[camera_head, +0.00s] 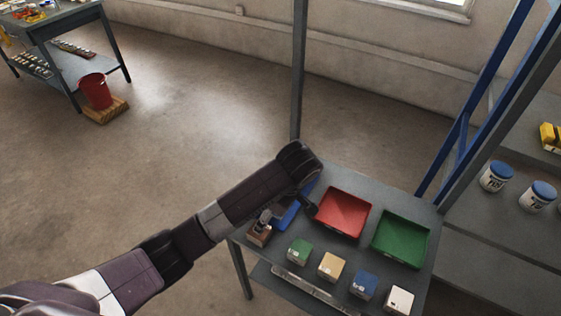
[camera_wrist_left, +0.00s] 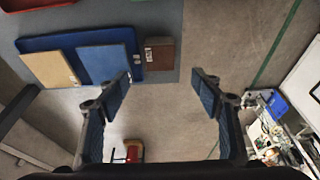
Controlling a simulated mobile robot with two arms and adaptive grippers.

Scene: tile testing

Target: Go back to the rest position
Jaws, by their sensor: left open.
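My left arm reaches in from the left of the head view, and its gripper (camera_head: 287,210) is over the left part of the grey table (camera_head: 375,188). In the left wrist view the gripper (camera_wrist_left: 161,82) is open, with nothing between its fingers. Beyond the fingers lies a blue tray (camera_wrist_left: 77,38) holding a beige tile (camera_wrist_left: 48,69) and a blue tile (camera_wrist_left: 103,63). In the head view my arm partly hides this blue tray (camera_head: 292,216). A brown block (camera_wrist_left: 160,53) sits beside the tray. My right gripper is in neither view.
A red tray (camera_head: 343,214) and a green tray (camera_head: 400,239) stand on the table. Along the front are green (camera_head: 300,251), beige (camera_head: 331,266), blue (camera_head: 363,285) and white (camera_head: 399,299) blocks. A shelf with cans (camera_head: 497,176) stands right. Open floor lies left.

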